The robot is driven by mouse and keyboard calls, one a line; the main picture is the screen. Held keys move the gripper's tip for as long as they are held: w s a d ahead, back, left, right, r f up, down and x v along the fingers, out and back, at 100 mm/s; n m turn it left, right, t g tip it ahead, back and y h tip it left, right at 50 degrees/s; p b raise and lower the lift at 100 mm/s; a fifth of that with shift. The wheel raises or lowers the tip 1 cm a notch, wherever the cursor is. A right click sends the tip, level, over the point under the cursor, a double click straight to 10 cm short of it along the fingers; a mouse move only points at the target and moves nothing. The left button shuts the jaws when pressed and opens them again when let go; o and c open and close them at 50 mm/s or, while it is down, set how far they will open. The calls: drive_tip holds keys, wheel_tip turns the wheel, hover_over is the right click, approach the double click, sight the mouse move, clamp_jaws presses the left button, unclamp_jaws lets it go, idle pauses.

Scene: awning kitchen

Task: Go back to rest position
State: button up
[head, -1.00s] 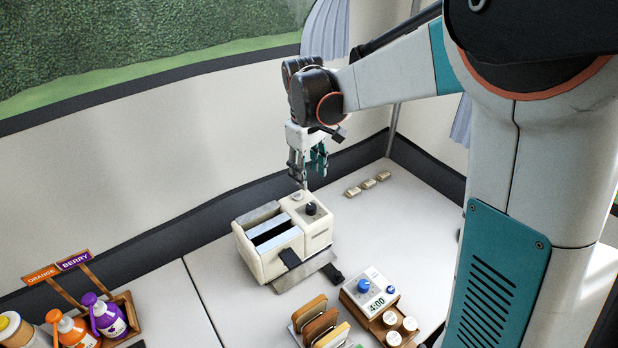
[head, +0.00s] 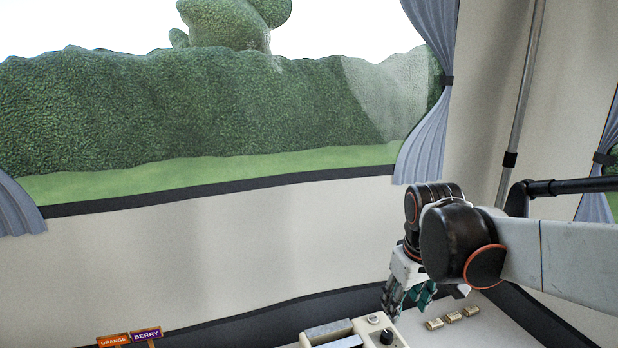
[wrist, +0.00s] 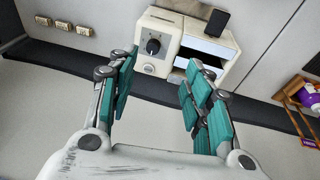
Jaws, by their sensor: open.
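My gripper (head: 408,298) hangs above the counter at the lower right of the head view, close to the toaster. In the wrist view my gripper (wrist: 158,95) has its teal-padded fingers wide apart with nothing between them. The cream toaster (head: 372,322) shows only its top at the bottom edge of the head view. In the wrist view the toaster (wrist: 160,30), with its dark knob and slots, lies beyond the fingertips. The gripper is apart from it there.
Several small cream blocks (head: 452,318) sit on the counter right of the toaster. Orange and berry signs (head: 130,337) stand at lower left. A purple-capped bottle (wrist: 308,92) is in a wooden holder at the wrist view's right. The wall and window (head: 200,120) rise behind.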

drive_tip(key=s+m+t, duration=0.3)
drive_tip(key=s+t, duration=0.1)
drive_tip(key=s, duration=1.1)
drive_tip(key=shift+d+m+t, duration=0.2)
drive_tip(key=shift+m+t, duration=0.1)
drive_tip(key=shift+m, duration=0.1)
drive_tip(key=shift+w+r, duration=0.1)
drive_tip(key=shift+c, duration=0.2)
idle(0.9)
